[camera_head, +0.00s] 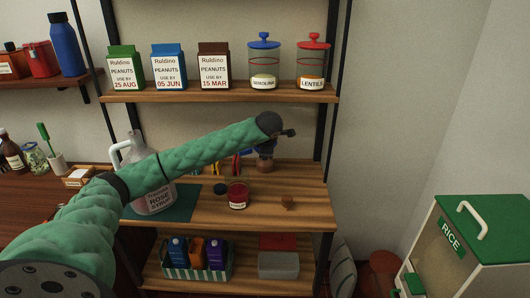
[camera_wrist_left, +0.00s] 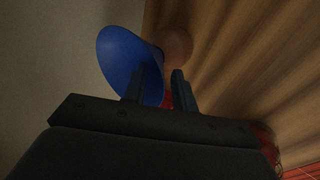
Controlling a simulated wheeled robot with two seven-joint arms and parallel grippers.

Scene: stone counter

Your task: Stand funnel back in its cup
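The blue funnel (camera_wrist_left: 125,58) is large in the left wrist view, its wide side toward the picture's left. A brownish rounded thing, which looks like the cup (camera_wrist_left: 178,45), lies just beyond it; whether the funnel sits in it is unclear. In the head view the cup (camera_head: 264,164) stands at the back of the middle shelf, with the dark blue funnel (camera_head: 267,150) above it, partly hidden by my arm. My left gripper (camera_wrist_left: 160,75) has its fingers apart, one finger overlapping the funnel and part of the funnel's edge between them. My right gripper is not in view.
The upper shelf (camera_head: 218,96) with cartons and canisters hangs above my left wrist. A rice bin (camera_head: 470,250) stands at the right.

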